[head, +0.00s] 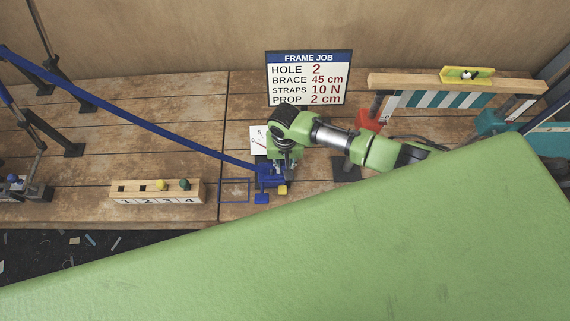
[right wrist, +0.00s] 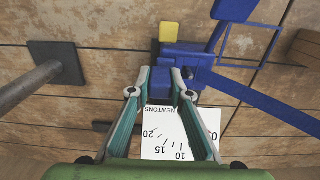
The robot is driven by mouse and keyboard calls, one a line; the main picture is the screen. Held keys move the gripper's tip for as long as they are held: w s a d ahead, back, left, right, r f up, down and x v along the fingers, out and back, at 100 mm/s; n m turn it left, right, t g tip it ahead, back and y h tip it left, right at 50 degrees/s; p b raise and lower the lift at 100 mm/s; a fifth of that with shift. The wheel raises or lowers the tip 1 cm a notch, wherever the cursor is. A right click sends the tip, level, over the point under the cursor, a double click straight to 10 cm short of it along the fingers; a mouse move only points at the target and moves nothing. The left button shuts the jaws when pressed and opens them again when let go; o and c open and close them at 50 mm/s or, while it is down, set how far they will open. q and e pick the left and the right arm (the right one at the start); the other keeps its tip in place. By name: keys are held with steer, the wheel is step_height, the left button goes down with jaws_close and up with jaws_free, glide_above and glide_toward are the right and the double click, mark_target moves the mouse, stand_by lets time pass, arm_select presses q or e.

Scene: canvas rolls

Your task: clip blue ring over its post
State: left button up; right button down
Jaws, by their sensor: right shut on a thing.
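No separate blue ring can be made out. A blue strap (head: 140,122) slopes down from the upper left to a blue fitting (head: 268,181) on the bench; the strap also shows in the right wrist view (right wrist: 252,97). My right gripper (head: 284,166) is over this fitting. In the right wrist view its fingers (right wrist: 161,80) are closed on a blue part (right wrist: 161,85) beside the larger blue body (right wrist: 195,58). A yellow piece (right wrist: 169,32) adjoins that body. Which upright is the ring's post cannot be told. My left gripper is not in view.
A dial card (right wrist: 180,132) marked NEWTONS lies by the gripper. A numbered wooden block (head: 158,192) stands left of a blue outline (head: 235,190). A sign (head: 309,77) stands behind; a red piece (head: 370,119) and a striped barrier (head: 440,100) stand right.

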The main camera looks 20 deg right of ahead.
steer(key=shift+f, duration=0.6)
steer(key=c, duration=1.8)
jaws_free()
steer(key=shift+r, duration=0.1)
step_height(320, 180, up, 12)
steer(key=shift+f, duration=0.1)
